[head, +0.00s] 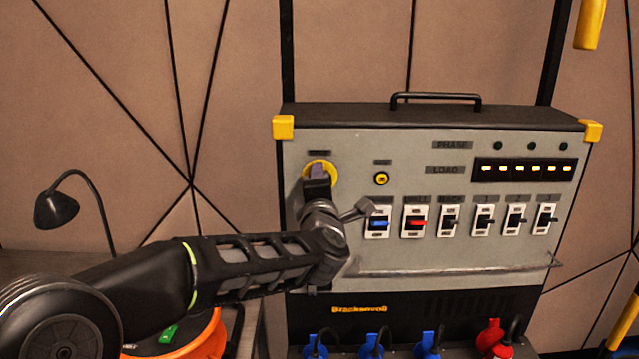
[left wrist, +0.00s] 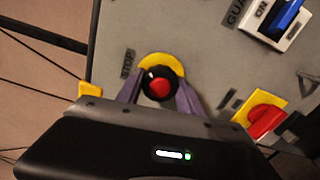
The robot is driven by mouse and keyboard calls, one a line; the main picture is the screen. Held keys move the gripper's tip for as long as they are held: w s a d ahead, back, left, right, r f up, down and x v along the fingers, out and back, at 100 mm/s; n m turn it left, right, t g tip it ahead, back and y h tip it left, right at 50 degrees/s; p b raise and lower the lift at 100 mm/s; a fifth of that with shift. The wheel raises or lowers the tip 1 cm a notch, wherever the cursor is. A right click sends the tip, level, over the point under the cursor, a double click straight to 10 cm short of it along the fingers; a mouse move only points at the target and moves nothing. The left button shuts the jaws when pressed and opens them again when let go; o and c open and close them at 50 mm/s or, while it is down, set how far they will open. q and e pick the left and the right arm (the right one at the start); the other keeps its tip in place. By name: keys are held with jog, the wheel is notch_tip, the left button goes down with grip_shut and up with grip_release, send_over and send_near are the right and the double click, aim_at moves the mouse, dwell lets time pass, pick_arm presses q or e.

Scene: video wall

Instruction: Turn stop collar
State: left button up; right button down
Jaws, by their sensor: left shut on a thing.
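The stop collar (left wrist: 149,76) is a black ring around a red button (left wrist: 160,88), on a round yellow plate (left wrist: 160,62) with a STOP label beside it in the left wrist view. In the head view the yellow plate (head: 331,167) is at the upper left of the grey panel, and the collar is hidden behind my gripper. My left gripper (left wrist: 161,88) has a purple-grey finger on each side of the collar and is shut on it. It also shows in the head view (head: 318,171). My right gripper is not in view.
A red rotary switch (left wrist: 266,120) on a yellow plate sits close to the gripper. A blue rocker switch (head: 379,223), a red one (head: 416,222) and several dark ones line the panel. A rail (head: 455,270) runs below them. A desk lamp (head: 58,209) stands at left.

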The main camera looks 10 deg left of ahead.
pick_arm(q)
jog(key=shift+m, duration=0.5)
jog(key=o, duration=1.4)
jog(key=shift+w, duration=0.1)
jog(key=b+v, duration=0.1)
jog(key=v, duration=0.7)
jog(key=shift+b, duration=0.4)
